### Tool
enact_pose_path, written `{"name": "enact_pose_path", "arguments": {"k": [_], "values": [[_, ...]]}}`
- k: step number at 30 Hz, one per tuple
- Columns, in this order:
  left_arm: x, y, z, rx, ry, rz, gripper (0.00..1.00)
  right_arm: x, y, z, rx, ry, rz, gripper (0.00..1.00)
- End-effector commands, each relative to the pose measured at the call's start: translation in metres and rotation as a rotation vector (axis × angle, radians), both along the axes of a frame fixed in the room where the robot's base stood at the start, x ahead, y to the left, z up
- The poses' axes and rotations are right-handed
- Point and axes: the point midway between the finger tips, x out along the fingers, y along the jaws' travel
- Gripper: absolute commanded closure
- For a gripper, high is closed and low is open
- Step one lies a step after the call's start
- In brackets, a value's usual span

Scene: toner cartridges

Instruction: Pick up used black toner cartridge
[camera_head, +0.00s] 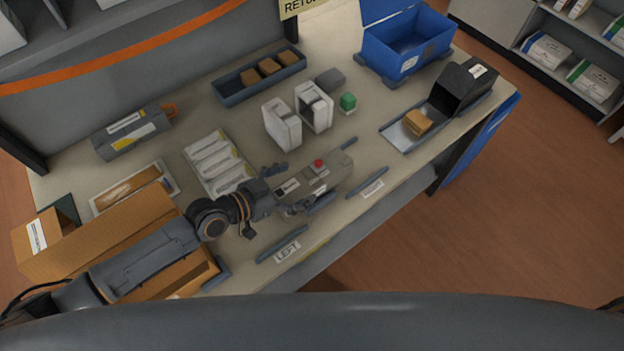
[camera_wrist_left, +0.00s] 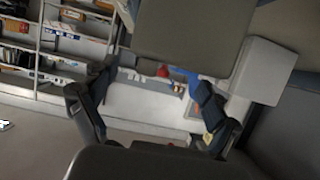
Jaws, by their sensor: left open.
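A dark grey cartridge-like block (camera_head: 130,132) with white and yellow labels and an orange end lies at the back left of the table. A grey block with a red round part on top (camera_head: 325,180) lies near the front middle, and I cannot tell which one is the used black cartridge. My left gripper (camera_head: 268,203) is open and empty, at the left end of the grey block with the red part. I cannot tell if they touch. The left wrist view shows the open fingers (camera_wrist_left: 150,115) with a small red spot (camera_wrist_left: 163,70) beyond them. My right gripper is not in view.
A cardboard box (camera_head: 120,228) lies under my left arm. A blue bin (camera_head: 405,50) and a black container (camera_head: 462,88) are to the right.

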Motion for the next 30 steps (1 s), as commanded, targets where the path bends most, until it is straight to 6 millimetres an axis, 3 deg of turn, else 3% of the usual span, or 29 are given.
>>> {"name": "enact_pose_path", "arguments": {"k": [7, 16, 27, 30], "values": [[0.019, -0.025, -0.012, -0.002, 0.0, 0.0, 0.12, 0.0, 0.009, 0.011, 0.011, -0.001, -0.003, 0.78], [0.022, -0.028, -0.015, -0.001, -0.001, 0.0, 0.12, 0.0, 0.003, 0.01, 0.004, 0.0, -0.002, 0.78], [0.022, -0.028, -0.015, -0.002, -0.001, 0.0, 0.86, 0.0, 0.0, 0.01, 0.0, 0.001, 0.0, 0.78], [0.022, -0.029, -0.013, -0.004, -0.003, 0.001, 0.87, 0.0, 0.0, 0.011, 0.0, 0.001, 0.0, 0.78]]}}
